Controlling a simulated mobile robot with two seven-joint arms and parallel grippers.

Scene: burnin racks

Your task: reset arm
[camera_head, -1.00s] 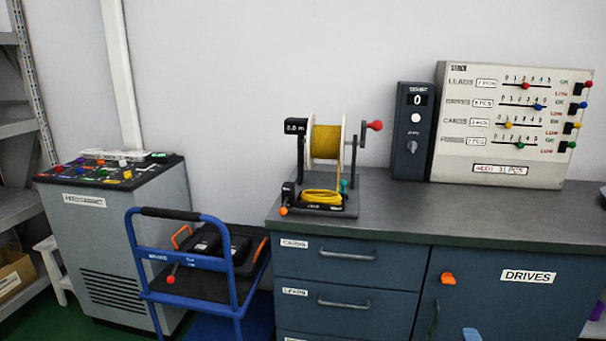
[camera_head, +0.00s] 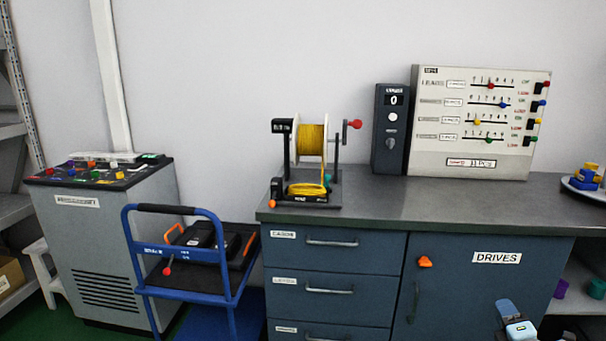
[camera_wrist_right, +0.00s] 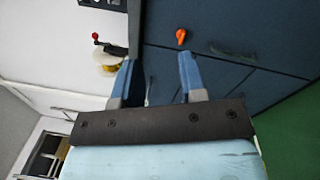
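My right gripper (camera_wrist_right: 157,80) shows in the right wrist view with its two blue fingers apart and nothing between them. In the head view, a blue and white part of my right arm's end (camera_head: 514,322) shows at the lower right, in front of the blue cabinet (camera_head: 480,290). It is clear of the cabinet's orange knob (camera_head: 425,262), which also shows in the right wrist view (camera_wrist_right: 182,37). My left gripper is in neither view.
A grey counter (camera_head: 400,205) carries a yellow wire spool (camera_head: 311,140), a dark dial box (camera_head: 391,128) and a slider panel (camera_head: 480,122). A blue cart (camera_head: 185,250) and a grey console (camera_head: 100,240) stand left. A plate with blue and yellow parts (camera_head: 585,180) sits at the right.

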